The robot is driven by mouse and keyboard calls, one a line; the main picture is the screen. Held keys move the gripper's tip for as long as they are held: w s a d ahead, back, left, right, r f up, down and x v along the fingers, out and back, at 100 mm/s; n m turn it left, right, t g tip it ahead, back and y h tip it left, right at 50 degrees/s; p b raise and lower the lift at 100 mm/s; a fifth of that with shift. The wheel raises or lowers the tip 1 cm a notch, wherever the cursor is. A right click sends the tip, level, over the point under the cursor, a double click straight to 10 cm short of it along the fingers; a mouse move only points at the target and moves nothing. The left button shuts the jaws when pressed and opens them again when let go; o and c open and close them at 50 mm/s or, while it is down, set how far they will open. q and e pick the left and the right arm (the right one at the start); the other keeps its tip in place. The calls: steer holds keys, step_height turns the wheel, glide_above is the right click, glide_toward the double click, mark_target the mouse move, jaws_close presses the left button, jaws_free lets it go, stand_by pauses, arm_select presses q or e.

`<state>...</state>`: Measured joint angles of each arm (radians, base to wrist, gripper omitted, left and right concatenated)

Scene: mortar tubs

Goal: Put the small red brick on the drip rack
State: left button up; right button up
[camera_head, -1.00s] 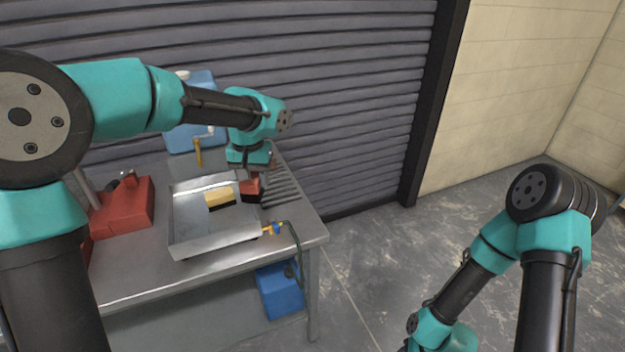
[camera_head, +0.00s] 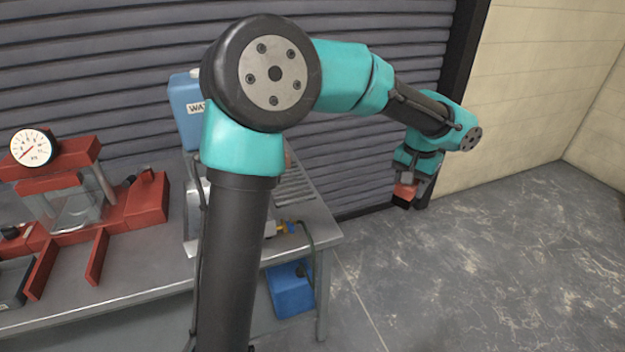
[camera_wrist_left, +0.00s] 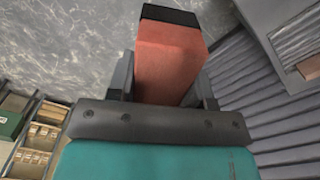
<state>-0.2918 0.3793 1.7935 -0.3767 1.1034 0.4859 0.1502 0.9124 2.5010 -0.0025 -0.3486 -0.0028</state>
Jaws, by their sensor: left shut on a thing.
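The small red brick (camera_head: 404,191) is in the jaws of my left gripper (camera_head: 409,200), out past the table's right end in the head view, in front of the shutter. In the left wrist view the red brick (camera_wrist_left: 170,62) sticks out between the two fingers and has a dark far end. The drip rack (camera_head: 294,186) is the ribbed strip at the table's right end, partly hidden behind my left arm. The gripper is well to the right of it. My right gripper is not in view.
The metal table (camera_head: 130,280) holds a red press with a gauge (camera_head: 35,148) at left. A blue water container (camera_head: 186,110) stands at the back, and a metal tray (camera_head: 192,238) is mostly hidden by my arm. A blue box (camera_head: 291,290) is under the table. Right of the table is open floor.

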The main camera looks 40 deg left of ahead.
arm_select(q)
steer(key=shift+w+d, duration=0.15)
steer(key=shift+d, duration=0.15)
steer(key=shift+a, duration=0.15)
steer(key=s+a+f+m, duration=0.2)
steer(key=a+f, duration=0.3)
steer(key=a, duration=0.7)
steer(key=s+a+f+m, duration=0.2)
steer(key=a+f, duration=0.3)
steer(key=a, duration=0.6)
steer(key=s+a+f+m, duration=0.1)
steer(key=s+a+f, duration=0.2)
steer(key=a, duration=0.9)
step_height(320, 180, down, 2)
steer(key=shift+a+f+m, duration=0.1)
steer(key=shift+a+m, duration=0.25)
steer(key=shift+m, duration=0.05)
steer(key=w+a, duration=0.3)
steer(key=w+a+f, duration=0.1)
steer(key=w+a, duration=0.2)
steer(key=a, duration=0.1)
steer(key=w+a, duration=0.4)
steer(key=shift+w+a+f, duration=0.1)
steer(key=shift+a+f, duration=0.05)
steer(key=shift+a, duration=0.1)
steer(key=shift+a, duration=0.1)
